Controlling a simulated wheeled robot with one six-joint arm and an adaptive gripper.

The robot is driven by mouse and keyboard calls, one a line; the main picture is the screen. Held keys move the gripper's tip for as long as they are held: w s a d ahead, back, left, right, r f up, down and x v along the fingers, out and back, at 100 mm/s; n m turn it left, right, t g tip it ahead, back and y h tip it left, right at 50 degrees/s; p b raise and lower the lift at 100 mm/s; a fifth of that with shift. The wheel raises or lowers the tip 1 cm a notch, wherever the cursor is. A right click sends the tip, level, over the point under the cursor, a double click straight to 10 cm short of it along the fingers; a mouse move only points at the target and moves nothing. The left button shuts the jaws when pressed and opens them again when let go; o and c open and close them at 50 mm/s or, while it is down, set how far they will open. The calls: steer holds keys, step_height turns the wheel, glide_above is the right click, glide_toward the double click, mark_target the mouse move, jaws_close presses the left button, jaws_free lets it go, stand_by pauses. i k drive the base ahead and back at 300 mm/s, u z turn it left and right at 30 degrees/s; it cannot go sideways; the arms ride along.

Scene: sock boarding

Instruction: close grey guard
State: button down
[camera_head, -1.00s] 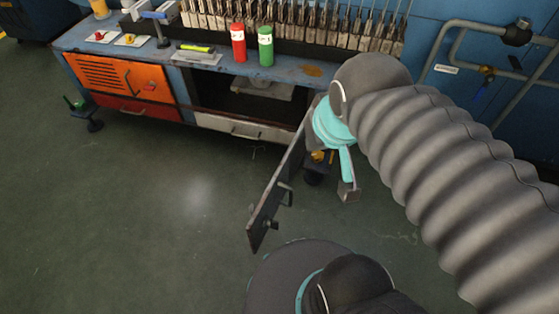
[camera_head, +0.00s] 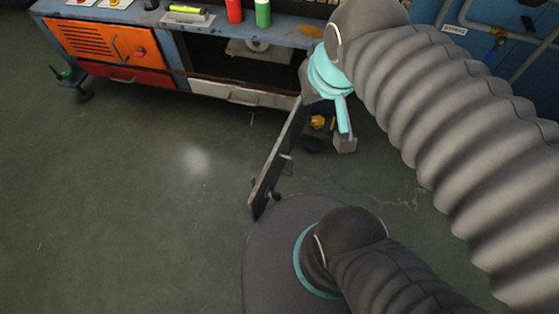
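The grey guard (camera_head: 272,172) is a dark grey panel that stands swung open, out from the right side of the workbench's dark middle opening (camera_head: 215,65). I see it nearly edge on, with small fittings on its right face. My gripper (camera_head: 345,140) is on the right side of the guard, near its hinge end, below my teal wrist. I cannot tell whether it touches the guard. The fingers are partly hidden, and their opening does not show.
The blue workbench (camera_head: 300,35) has an orange cabinet (camera_head: 105,45) at left and a pale drawer (camera_head: 240,95) under the opening. A red bottle (camera_head: 234,10) and a green bottle (camera_head: 263,13) stand on top. The floor left of the guard is clear. Pipes (camera_head: 495,45) run along the right wall.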

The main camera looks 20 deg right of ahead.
mark_target(271, 171)
steer(key=u, duration=0.65)
steer(key=k, duration=0.95)
steer(key=u, duration=0.15)
